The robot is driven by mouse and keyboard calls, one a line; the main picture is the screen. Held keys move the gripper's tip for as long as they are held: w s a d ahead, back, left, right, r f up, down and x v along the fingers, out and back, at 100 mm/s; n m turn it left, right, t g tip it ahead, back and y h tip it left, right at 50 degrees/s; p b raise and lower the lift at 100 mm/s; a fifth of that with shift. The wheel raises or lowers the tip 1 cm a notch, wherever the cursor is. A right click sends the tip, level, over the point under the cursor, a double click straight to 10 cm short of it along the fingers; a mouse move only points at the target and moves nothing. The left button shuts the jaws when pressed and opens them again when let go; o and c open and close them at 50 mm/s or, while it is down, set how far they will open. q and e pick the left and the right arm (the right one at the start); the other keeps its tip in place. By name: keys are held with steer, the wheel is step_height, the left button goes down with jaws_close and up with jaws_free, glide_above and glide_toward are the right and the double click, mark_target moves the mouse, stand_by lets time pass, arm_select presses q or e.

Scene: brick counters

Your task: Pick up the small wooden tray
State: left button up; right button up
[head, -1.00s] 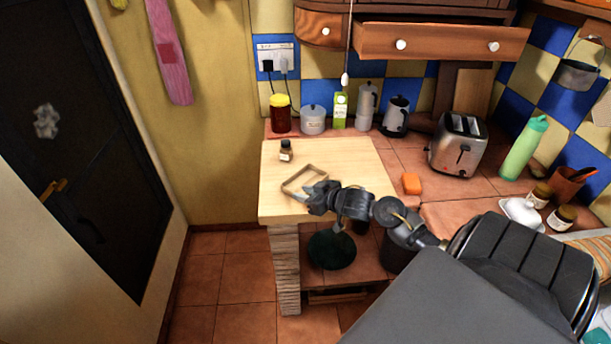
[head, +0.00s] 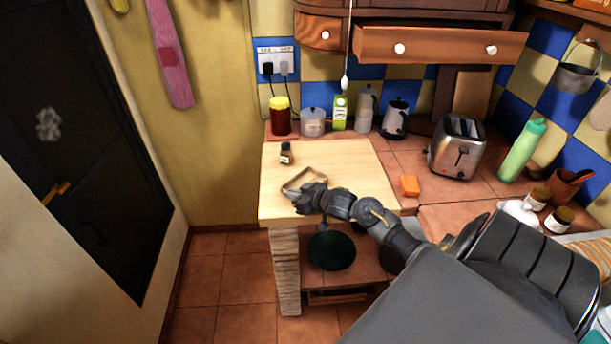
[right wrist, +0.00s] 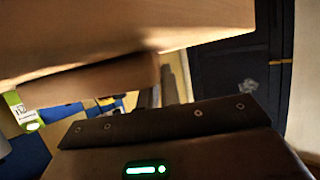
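The small wooden tray (head: 291,182) is a shallow, open, light brown frame. It lies on the pale wooden board top near its front left in the head view. My right gripper (head: 301,196) is at the tray's near side and hides part of its front edge. Its fingers are too small and dark there to tell open from shut. In the right wrist view, wooden surfaces fill the upper part close to the camera, and the fingertips are not clear. My left gripper is not in view.
A small dark jar (head: 286,154) stands behind the tray. An orange block (head: 409,186) lies on the tiles to the right. A toaster (head: 457,147), kettle (head: 395,119) and several containers stand farther back. The board (head: 350,165) is clear right of the tray.

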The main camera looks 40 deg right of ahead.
jaws_close()
steer(key=shift+r, duration=0.5)
steer(key=r, duration=0.2)
steer(key=r+b, duration=0.1)
steer(key=shift+s+a, duration=0.2)
steer(key=shift+s, duration=0.05)
steer(key=s+a+r, duration=0.8)
steer(key=s+r, duration=0.1)
steer(key=s, duration=0.1)
steer(key=shift+s+a+p, duration=0.15)
steer(key=shift+s+p, duration=0.1)
steer(key=shift+p, duration=0.05)
